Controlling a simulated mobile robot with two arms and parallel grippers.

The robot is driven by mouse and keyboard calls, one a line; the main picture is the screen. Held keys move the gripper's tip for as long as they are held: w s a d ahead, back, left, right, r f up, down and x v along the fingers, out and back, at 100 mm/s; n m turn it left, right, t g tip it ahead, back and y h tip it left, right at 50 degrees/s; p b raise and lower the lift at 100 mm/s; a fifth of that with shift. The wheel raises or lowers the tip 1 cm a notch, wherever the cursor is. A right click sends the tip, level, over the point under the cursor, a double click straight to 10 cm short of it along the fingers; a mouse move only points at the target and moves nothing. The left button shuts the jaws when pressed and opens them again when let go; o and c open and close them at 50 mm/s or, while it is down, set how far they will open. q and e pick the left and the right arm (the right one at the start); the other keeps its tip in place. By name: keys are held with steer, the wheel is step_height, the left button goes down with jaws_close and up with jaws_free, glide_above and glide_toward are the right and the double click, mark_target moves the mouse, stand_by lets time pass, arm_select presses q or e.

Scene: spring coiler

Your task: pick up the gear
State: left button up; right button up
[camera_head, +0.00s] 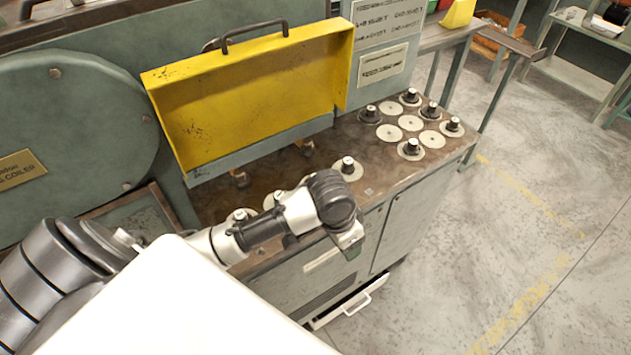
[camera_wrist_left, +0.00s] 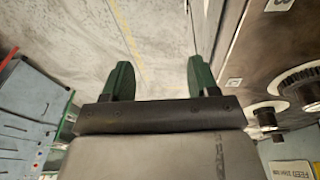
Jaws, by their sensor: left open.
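Several pale round discs with dark upright hubs, gear-like, stand on the brown bench top. One stands alone (camera_head: 347,167) just beyond my left wrist; others are grouped at the right end, including a near one (camera_head: 411,149). I cannot tell which is the task's gear. In the left wrist view, a dark round toothed part (camera_wrist_left: 300,85) is cut off by the right edge. My left gripper (camera_wrist_left: 160,75) is open and empty, with floor between its fingers. In the head view it is mostly hidden behind my wrist, by the bench's front edge. My right gripper is not in view.
A raised yellow cover (camera_head: 255,95) stands at the back of the bench. Flat pale discs (camera_head: 411,123) lie among the hubs. My arm hides part of the bench's left end. An open drawer (camera_head: 348,305) juts out low in front. The floor (camera_head: 540,200) at right is clear.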

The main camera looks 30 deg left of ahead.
mark_target(315, 177)
arm_select(q)
steer(key=shift+n+g+y, duration=0.4)
steer(key=shift+n+y, duration=0.3)
steer(key=w+a+r, duration=0.4)
steer(key=w+a, duration=0.1)
steer(key=w+a+r, duration=0.1)
steer(key=w+a, duration=0.1)
steer(key=shift+w+a+r, duration=0.35)
steer(key=shift+r, duration=0.05)
steer(key=shift+n+g, duration=0.4)
steer(key=shift+n, duration=0.5)
steer(key=w+a+r, duration=0.1)
steer(key=a, duration=0.1)
steer(key=w+a+r, duration=0.1)
steer(key=a+r, duration=0.1)
steer(key=w+a+r, duration=0.1)
steer(key=a+r, duration=0.1)
steer(key=shift+w+r, duration=0.1)
steer(key=shift+a+r, duration=0.1)
steer(key=shift+a, duration=0.2)
step_height(315, 177, down, 5)
steer(key=shift+w+f, duration=0.1)
steer(key=f, duration=0.2)
steer(key=f+p, duration=0.1)
steer(key=f, duration=0.1)
steer(key=shift+s, duration=0.35)
steer(key=shift+f, duration=0.55)
jaws_close()
